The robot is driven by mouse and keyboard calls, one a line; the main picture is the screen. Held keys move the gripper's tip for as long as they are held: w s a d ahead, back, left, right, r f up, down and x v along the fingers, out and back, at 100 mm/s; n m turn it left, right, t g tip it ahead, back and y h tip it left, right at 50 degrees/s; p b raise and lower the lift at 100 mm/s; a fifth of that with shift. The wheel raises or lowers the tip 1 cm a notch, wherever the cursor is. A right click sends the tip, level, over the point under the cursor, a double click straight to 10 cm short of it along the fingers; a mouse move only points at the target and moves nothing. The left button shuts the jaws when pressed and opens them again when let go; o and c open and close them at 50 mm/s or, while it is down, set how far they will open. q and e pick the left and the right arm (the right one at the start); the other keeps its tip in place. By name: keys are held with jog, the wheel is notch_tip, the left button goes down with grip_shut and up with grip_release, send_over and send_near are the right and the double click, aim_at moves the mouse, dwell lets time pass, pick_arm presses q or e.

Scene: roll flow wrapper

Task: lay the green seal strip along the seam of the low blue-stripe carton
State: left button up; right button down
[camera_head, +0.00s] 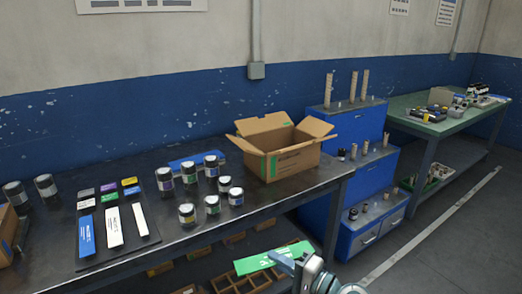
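A green strip (272,258) with white marks shows at the bottom, right of centre, in front of the table. My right gripper (287,263) is at the strip's right end and appears shut on it, holding it tilted in the air. The fingertips are small and partly hidden. A brown carton (5,225) is cut off by the left edge; a bluish patch shows low on it, and its seam cannot be made out. The carton is far from my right gripper. My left gripper is not in view.
An open brown carton (285,158) with a green mark stands at the table's right end. Several jars (188,214) stand mid-table. A dark board (112,255) holds blue and white strips and small coloured tiles. Blue stepped drawers (365,175) stand right of the dark table (170,252).

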jog(key=s+d+f+m+t+h, duration=0.1)
jog(key=s+d+m+t+h, duration=0.2)
jog(key=s+d+m+h, duration=0.2)
jog(key=s+d+f+m+t+h, duration=0.2)
jog(key=s+d+m+t+h, duration=0.2)
jog(key=d+h, duration=0.5)
jog(key=shift+s+d+f+m, duration=0.3)
jog(key=shift+s+d+m, duration=0.4)
jog(key=shift+s+d, duration=0.3)
jog(key=shift+a, duration=0.15)
